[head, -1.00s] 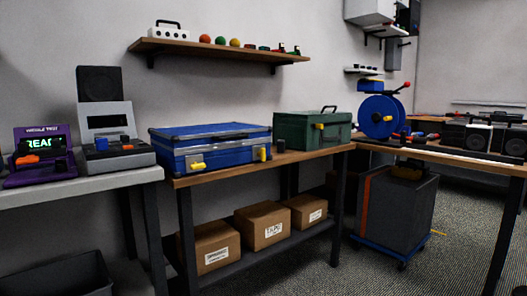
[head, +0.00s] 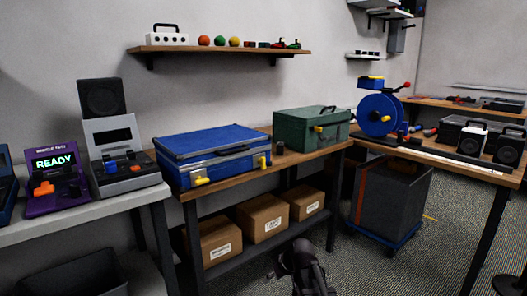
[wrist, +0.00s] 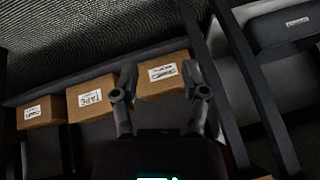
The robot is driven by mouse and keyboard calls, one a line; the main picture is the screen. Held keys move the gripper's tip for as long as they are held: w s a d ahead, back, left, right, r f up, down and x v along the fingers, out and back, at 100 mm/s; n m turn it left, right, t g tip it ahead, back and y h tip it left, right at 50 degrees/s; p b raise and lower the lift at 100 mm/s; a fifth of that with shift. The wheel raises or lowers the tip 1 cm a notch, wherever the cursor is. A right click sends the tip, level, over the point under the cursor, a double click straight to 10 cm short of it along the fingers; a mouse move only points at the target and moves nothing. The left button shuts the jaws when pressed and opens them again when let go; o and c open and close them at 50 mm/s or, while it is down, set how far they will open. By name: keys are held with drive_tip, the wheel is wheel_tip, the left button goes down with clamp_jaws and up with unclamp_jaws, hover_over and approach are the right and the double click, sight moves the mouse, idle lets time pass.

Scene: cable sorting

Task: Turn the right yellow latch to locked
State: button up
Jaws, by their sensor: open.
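A blue case (head: 210,146) with a dark handle lies closed on the wooden workbench. Its right yellow latch (head: 263,162) stands upright on the front face near the right corner. Its left yellow latch (head: 202,181) lies roughly sideways near the left corner. My gripper (head: 272,275) is low in the head view, in front of the bench and below the case, apart from both latches. In the wrist view my gripper (wrist: 160,92) is open and empty, with its fingers spread in front of the lower shelf. The case is not in the wrist view.
A green case (head: 300,128) with a yellow latch stands right of the blue case. Cardboard boxes (head: 264,217) sit on the lower shelf. The bench's dark leg (head: 192,238) is left of my gripper. A grey bin on a blue dolly (head: 390,195) stands at right.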

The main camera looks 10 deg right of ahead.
drive_tip(key=w+d+r+n+t+y+p, duration=0.1)
drive_tip(key=w+r+t+p, duration=0.1)
drive_tip(key=w+r+p, duration=0.65)
drive_tip(key=w+d+r+n+t+y+p, duration=0.1)
drive_tip(key=w+d+r+t+p, duration=0.3)
drive_tip(key=r, duration=0.7)
drive_tip(key=t+p, duration=0.1)
drive_tip(key=p, duration=1.1)
approach(265, 162)
drive_tip(key=s+d, duration=0.1)
drive_tip(key=s, duration=0.1)
drive_tip(key=shift+s+d+r, duration=0.15)
drive_tip(key=shift+d+r, duration=0.05)
drive_tip(key=shift+r, duration=0.15)
drive_tip(key=b+x, duration=0.1)
drive_tip(key=x, duration=0.3)
drive_tip(key=b+x, duration=0.2)
drive_tip(key=x, duration=0.3)
drive_tip(key=b+x, duration=0.2)
drive_tip(key=x, duration=0.3)
drive_tip(key=shift+a+r, duration=0.15)
drive_tip(key=shift+r, duration=0.15)
clamp_jaws()
